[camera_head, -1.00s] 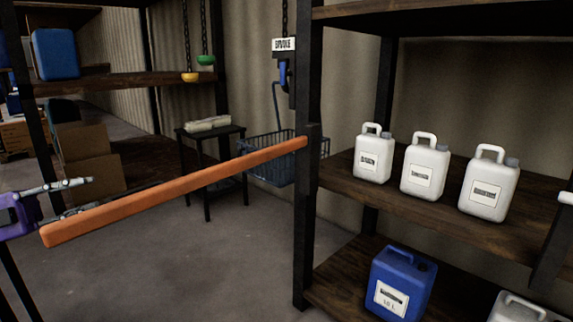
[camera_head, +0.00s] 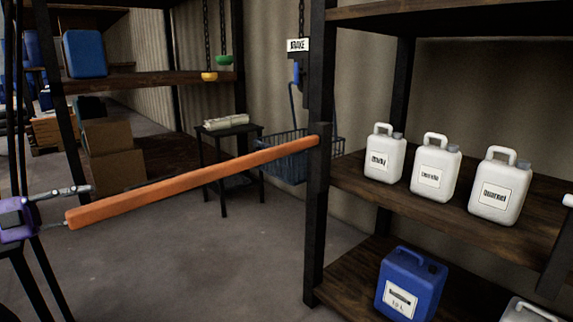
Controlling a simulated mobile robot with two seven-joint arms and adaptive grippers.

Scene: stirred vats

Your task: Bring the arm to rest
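A long orange bar (camera_head: 190,184) slopes up from the left to a black shelf post (camera_head: 317,220), which its far end meets. My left gripper (camera_head: 75,207) is at the left edge by the bar's near, lower end. Its purple body shows, with one pale finger above the bar's end and part of another low beside it. The fingers look apart, and I see no firm hold on the bar. Whether a finger touches it is unclear.
White jugs (camera_head: 436,167) stand on the right shelf, with a blue canister (camera_head: 409,284) below. A wire basket (camera_head: 287,160) hangs behind the bar. A small black table (camera_head: 228,135) and cardboard boxes (camera_head: 113,155) are farther back. Floor below the bar is clear.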

